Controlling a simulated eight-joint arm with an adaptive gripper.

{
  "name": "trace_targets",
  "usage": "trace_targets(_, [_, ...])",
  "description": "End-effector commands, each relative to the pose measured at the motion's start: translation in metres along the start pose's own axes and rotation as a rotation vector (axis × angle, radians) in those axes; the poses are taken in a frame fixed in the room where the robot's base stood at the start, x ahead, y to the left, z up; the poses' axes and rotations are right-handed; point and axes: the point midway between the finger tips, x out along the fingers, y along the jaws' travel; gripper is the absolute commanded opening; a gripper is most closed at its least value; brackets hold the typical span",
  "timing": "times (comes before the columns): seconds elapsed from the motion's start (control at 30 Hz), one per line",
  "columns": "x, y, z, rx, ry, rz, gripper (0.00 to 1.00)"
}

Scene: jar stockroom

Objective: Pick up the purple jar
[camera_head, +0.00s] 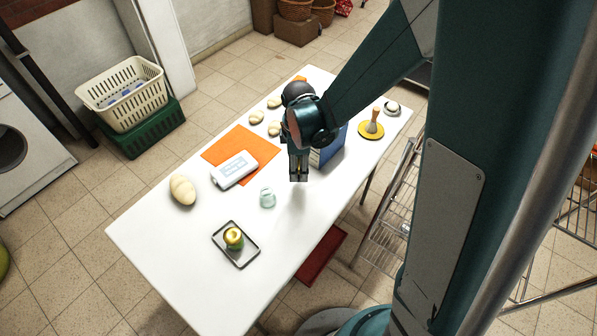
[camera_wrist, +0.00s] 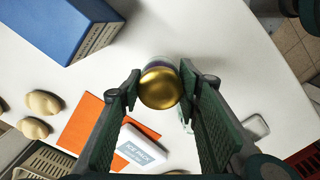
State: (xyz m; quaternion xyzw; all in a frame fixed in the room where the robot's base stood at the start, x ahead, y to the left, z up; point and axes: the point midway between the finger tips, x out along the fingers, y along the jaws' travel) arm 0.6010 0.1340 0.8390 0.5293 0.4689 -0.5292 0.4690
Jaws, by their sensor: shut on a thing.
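The jar (camera_wrist: 159,88) shows in the wrist view from above, with a round gold lid and a strip of pale purplish body behind it. My gripper (camera_wrist: 160,92) has one finger on each side of the jar and is shut on it. In the head view my gripper (camera_head: 298,178) points down over the white table, and I cannot make out the jar there. I cannot tell whether the jar touches the table.
A blue box (camera_head: 332,146) stands close beside my gripper. A clear glass jar (camera_head: 267,198) and a tray (camera_head: 245,261) with a yellow-green item are toward the front. Several pale lumps lie leftward.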

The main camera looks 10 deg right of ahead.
Motion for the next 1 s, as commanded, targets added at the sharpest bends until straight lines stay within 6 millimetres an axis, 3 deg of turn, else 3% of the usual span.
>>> trace_targets(0.2, [-0.029, 0.0, 0.0, 0.0, 0.0, 0.0, 0.18])
trace_targets(0.4, [-0.045, 0.0, 0.0, 0.0, 0.0, 0.0, 0.18])
trace_targets(1.0, [-0.05, 0.0, 0.0, 0.0, 0.0, 0.0, 0.18])
